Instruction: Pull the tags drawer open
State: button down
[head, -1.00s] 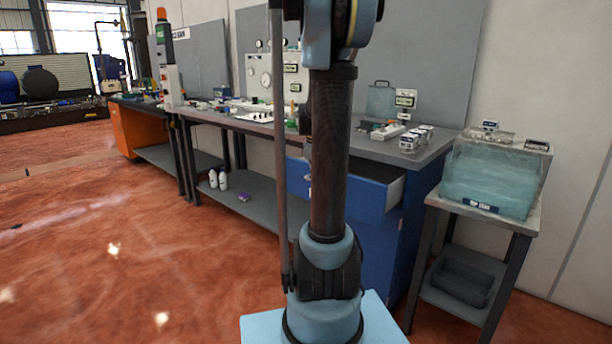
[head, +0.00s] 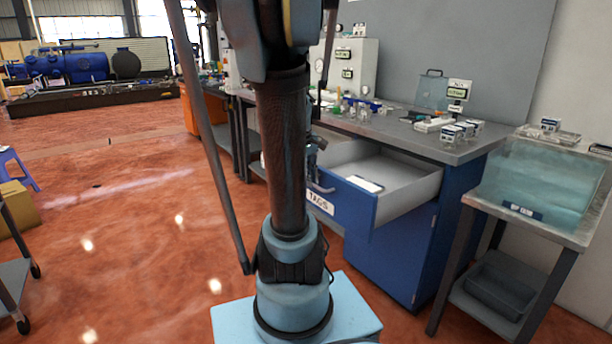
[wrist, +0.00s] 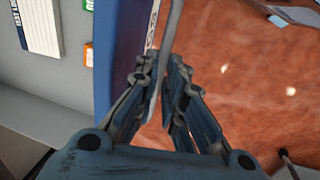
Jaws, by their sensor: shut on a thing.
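The blue tags drawer (head: 362,207), labelled TAGS, stands pulled well out of the blue cabinet (head: 395,262) under the workbench. Its light grey inside shows, with a white pad lying in it. In the wrist view the drawer's blue front (wrist: 115,50) runs beside my fingers, and a printed pad (wrist: 40,25) and green and orange pieces lie inside. My gripper (wrist: 163,72) is shut on the grey bar handle (wrist: 174,22) of the drawer. In the head view my gripper (head: 316,172) is at the drawer front, partly hidden behind my arm.
The workbench (head: 425,145) above carries small boxes, a sign and gauges. A side table (head: 575,235) with a clear teal bin (head: 535,180) stands close right of the cabinet. A cart (head: 12,275) is at the left edge. The red floor between is open.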

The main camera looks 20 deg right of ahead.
jog(key=shift+a, duration=0.55)
jog(key=c, duration=1.7)
grip_release()
jog(key=shift+s+a+r, duration=0.1)
jog(key=shift+a+r, duration=0.3)
jog(key=shift+r, duration=1.55)
jog(key=shift+s+a+r, duration=0.1)
jog(key=shift+a+r, duration=0.25)
jog(key=shift+r, duration=1.6)
jog(key=shift+s+a+r, duration=0.1)
jog(key=shift+a+r, duration=0.3)
jog(key=shift+r, duration=1.55)
jog(key=s+a+f, duration=0.4)
jog(key=a+f, duration=0.1)
jog(key=f, duration=0.1)
jog(key=s+a+f+m+t+y, duration=0.1)
jog(key=s+a+f, duration=0.3)
jog(key=s+f, duration=0.1)
jog(key=s+a+f+m+y, duration=0.1)
jog(key=s+a+f, duration=0.3)
jog(key=f, duration=0.4)
jog(key=shift+s+a+t, duration=0.3)
jog(key=shift+a, duration=0.55)
